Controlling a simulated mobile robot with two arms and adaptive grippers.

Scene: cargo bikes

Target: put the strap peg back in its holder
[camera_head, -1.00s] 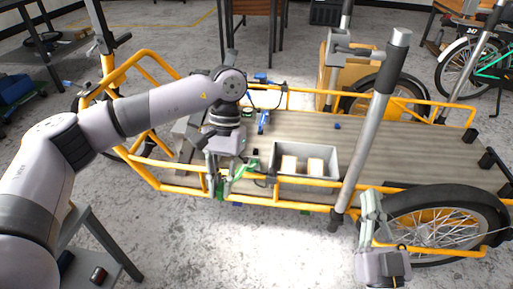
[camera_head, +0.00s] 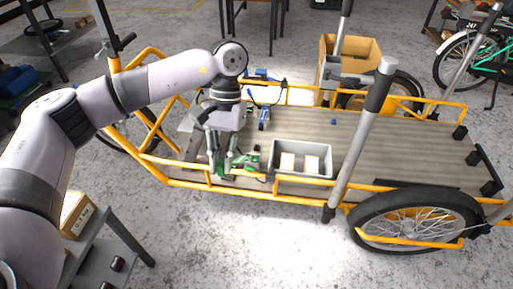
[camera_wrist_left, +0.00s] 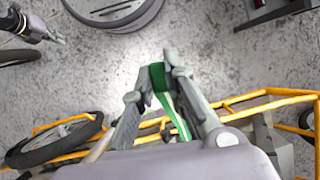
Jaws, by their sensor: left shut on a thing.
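My left gripper (camera_head: 226,165) is over the near side rail of the yellow cargo bike, left of the grey bin. In the left wrist view its fingers (camera_wrist_left: 155,82) are closed around a green piece (camera_wrist_left: 158,76), which I take for the strap peg. A green strap (camera_wrist_left: 180,124) runs from it back toward the bike frame. More green parts (camera_head: 250,161) lie by the rail just right of the gripper. I cannot make out the holder. In the left wrist view, what looks like my right gripper (camera_wrist_left: 50,36) shows small at the upper left.
A grey bin (camera_head: 302,172) with light blocks stands on the wooden cargo deck (camera_head: 400,150). A grey post (camera_head: 362,140) rises right of it. Blue clamp-like items (camera_head: 264,117) lie behind the gripper. A grey shelf (camera_head: 118,240) stands at the lower left.

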